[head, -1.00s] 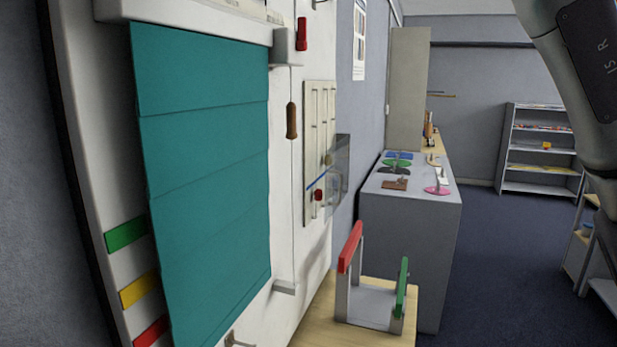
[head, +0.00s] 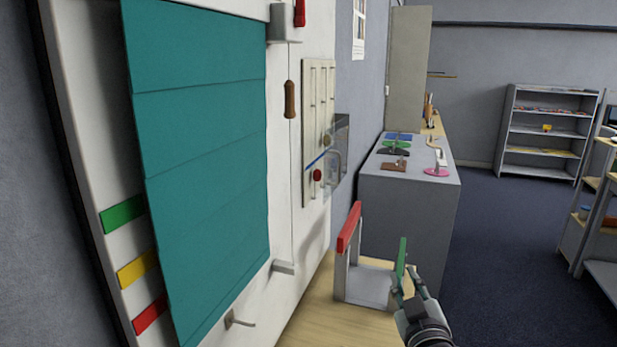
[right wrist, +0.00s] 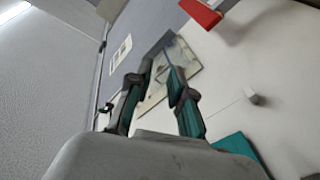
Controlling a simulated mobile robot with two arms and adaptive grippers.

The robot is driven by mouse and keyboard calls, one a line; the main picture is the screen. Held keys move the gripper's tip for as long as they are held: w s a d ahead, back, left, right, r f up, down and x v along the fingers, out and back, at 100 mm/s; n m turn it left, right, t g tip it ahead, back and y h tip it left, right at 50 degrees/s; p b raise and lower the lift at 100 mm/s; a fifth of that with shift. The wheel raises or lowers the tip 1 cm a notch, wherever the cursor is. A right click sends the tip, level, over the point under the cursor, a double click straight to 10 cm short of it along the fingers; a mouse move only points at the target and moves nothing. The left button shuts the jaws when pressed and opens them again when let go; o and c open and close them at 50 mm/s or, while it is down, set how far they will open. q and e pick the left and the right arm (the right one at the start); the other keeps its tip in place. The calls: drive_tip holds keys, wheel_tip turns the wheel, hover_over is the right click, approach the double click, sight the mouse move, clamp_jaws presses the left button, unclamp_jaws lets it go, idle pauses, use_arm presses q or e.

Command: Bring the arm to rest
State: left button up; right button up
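My right gripper (head: 408,279) is low in the head view, just in front of and beside the green bar (head: 401,262) of a small grey stand (head: 368,287). I cannot tell from the head view whether it touches the bar. In the right wrist view, the two fingers of the right gripper (right wrist: 160,69) stand apart with nothing held between them. My left gripper is not in view.
The stand, with a red bar (head: 350,228), rests on a wooden top (head: 325,318) beside a white board with a teal blind (head: 205,170). A grey counter (head: 405,215) with small items stands behind. Floor (head: 510,260) at right is clear.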

drive_tip(key=s+d+f+m+g, duration=0.1)
drive_tip(key=s+f+g, duration=0.2)
drive_tip(key=s+f, duration=0.45)
drive_tip(key=s+d+f+m+g, duration=0.15)
drive_tip(key=s+f+g, duration=0.25)
drive_tip(key=f, duration=0.6)
drive_tip(key=s+f+g, duration=0.4)
drive_tip(key=s+f, duration=0.1)
drive_tip(key=s, duration=0.5)
drive_tip(key=s+f+g, duration=0.4)
drive_tip(key=s+f, duration=0.2)
drive_tip(key=s, duration=0.4)
wheel_tip(320, 180, down, 24)
drive_tip(key=s+g, duration=0.1)
drive_tip(key=s+d+f+g, duration=0.1)
drive_tip(key=s+d+f, duration=0.2)
drive_tip(key=s+f, duration=1.4)
drive_tip(key=shift+s+f, duration=0.25)
drive_tip(key=shift+f, duration=0.3)
